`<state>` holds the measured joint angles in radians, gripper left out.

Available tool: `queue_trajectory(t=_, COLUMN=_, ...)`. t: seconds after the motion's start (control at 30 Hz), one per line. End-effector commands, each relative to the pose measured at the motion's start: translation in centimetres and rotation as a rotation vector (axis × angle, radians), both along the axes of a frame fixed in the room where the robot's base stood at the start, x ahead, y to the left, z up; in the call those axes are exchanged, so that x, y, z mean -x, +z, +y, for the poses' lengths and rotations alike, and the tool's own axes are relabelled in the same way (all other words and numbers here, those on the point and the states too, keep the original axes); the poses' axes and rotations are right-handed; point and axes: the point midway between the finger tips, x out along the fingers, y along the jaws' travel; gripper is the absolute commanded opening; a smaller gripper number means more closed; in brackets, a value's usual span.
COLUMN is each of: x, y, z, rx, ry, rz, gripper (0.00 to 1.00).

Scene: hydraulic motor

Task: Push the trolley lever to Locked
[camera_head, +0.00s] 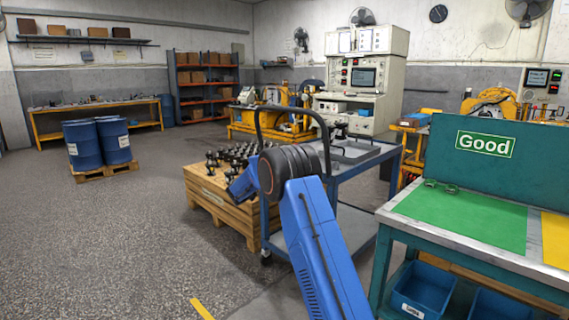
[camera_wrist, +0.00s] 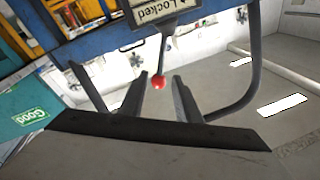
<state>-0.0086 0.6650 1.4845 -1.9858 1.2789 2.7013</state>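The trolley (camera_head: 352,168) is blue with a grey top and a black tube handle (camera_head: 291,108). In the wrist view the scene is upside down. There the trolley's blue edge (camera_wrist: 100,45) carries a "Locked" plate (camera_wrist: 152,10) with an arrow. The lever (camera_wrist: 161,55) hangs into view from the plate, ending in a red ball knob (camera_wrist: 158,82). My gripper (camera_wrist: 160,80) is open, with one dark finger on each side of the knob in the picture. I see no contact; whether the knob lies between or beyond the fingertips is unclear. The head view hides the lever and gripper behind my arm.
A wooden crate (camera_head: 219,204) with several dark parts stands left of the trolley. A teal bench (camera_head: 470,258) with a "Good" sign (camera_head: 486,144) is at right. Blue barrels (camera_head: 98,143) stand on a pallet further left. The floor at left front is clear.

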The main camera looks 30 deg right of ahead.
Motion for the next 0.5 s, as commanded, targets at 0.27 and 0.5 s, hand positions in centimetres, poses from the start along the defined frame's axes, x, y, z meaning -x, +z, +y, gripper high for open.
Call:
queue_trajectory(t=0.27, x=1.7, y=-0.7, z=3.3, rx=0.0, ry=0.0, rz=0.001, gripper=0.3)
queue_trajectory(t=0.5, x=2.1, y=-0.8, z=3.8, rx=0.0, ry=-0.001, rz=0.001, gripper=0.3)
